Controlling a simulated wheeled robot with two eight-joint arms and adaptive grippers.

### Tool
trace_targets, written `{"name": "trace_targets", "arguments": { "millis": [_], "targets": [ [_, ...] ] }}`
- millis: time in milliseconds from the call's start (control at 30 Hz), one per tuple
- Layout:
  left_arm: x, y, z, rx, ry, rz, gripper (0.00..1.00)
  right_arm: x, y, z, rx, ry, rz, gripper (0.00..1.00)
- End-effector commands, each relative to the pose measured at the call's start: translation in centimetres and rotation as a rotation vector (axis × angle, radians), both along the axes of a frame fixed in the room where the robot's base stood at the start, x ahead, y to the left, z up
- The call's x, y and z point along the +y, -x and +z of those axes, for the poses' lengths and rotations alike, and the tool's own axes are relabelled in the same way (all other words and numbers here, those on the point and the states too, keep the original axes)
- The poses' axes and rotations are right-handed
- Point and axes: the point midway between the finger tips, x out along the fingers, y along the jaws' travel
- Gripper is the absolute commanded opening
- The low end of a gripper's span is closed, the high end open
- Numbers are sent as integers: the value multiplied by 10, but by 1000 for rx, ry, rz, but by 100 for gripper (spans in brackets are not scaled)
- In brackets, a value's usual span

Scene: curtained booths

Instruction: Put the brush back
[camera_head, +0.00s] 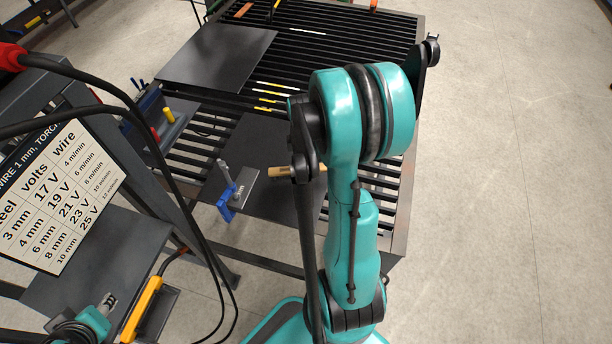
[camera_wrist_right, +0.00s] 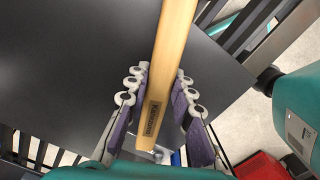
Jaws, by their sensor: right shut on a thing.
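The brush shows as a pale wooden handle (camera_wrist_right: 170,60) in the right wrist view, with dark lettering near its lower end. My right gripper (camera_wrist_right: 159,92) has its purple-padded fingers on both sides of this handle and is shut on it. The bristles are not visible. In the head view a short piece of the wooden handle (camera_head: 284,172) shows over the table beside my right arm, which hides the gripper. My left gripper is in neither view.
A slatted welding table (camera_head: 400,226) bears dark plates (camera_head: 218,55), a blue clamp (camera_head: 228,202) and a tool holder (camera_head: 172,127) at its left edge. A welder cart with a settings chart (camera_head: 55,205) and hanging cables stands at left. The floor at right is clear.

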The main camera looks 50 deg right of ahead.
Motion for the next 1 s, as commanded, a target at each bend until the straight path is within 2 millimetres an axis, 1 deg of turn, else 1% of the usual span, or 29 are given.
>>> {"name": "trace_targets", "arguments": {
  "millis": [200,267,500,667,700,733,767,1000],
  "targets": [
    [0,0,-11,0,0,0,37,0,0,-32,0,0,0,0],
    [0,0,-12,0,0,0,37,0,0,-38,0,0,0,0],
    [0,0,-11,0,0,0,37,0,1,-38,0,0,0,0],
    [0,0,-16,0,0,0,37,0,1,-43,0,0,0,0],
    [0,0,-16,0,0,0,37,0,0,-42,0,0,0,31],
    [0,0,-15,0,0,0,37,0,0,-42,0,0,0,39],
    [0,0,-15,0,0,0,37,0,0,-41,0,0,0,44],
    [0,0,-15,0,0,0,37,0,1,-41,0,0,0,44]
  ]
}}
